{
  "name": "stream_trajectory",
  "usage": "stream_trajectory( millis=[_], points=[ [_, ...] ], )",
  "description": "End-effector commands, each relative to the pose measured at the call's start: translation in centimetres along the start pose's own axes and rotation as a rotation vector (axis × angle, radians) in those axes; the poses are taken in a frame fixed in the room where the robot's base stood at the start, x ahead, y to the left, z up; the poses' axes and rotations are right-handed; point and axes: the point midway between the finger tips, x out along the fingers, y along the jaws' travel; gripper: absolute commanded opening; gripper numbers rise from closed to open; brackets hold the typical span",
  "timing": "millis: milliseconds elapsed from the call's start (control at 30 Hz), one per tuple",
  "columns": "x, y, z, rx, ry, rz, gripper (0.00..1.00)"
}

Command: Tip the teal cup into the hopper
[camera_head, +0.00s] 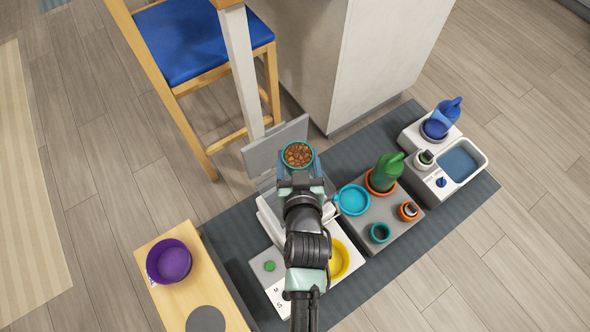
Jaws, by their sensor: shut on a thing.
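The teal cup (313,154) is full of brown kibble and looks upright, its open top facing the camera. My gripper (299,176) is shut on the cup and holds it out beyond my wrist. Its fingers are mostly hidden by the wrist. The feeder has a raised grey lid (262,152) just left of the cup. The pale body of its hopper (266,214) shows in part under my arm; the hopper's opening is mostly hidden. I cannot tell how high the cup is above it.
A yellow bowl (339,261) sits at the feeder's front. To the right stand a teal bowl (353,200), a green bottle (386,170) and a blue bottle (441,120). A purple bowl (168,262) is at the left. A chair (205,40) and white cabinet (365,60) stand behind.

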Motion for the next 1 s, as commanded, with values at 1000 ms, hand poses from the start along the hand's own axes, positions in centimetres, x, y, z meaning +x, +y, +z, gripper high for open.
stream_trajectory(
  millis=[1000],
  points=[
    [9.1,-0.5,8.6,0.001,0.004,-0.035,0.08]
  ],
)
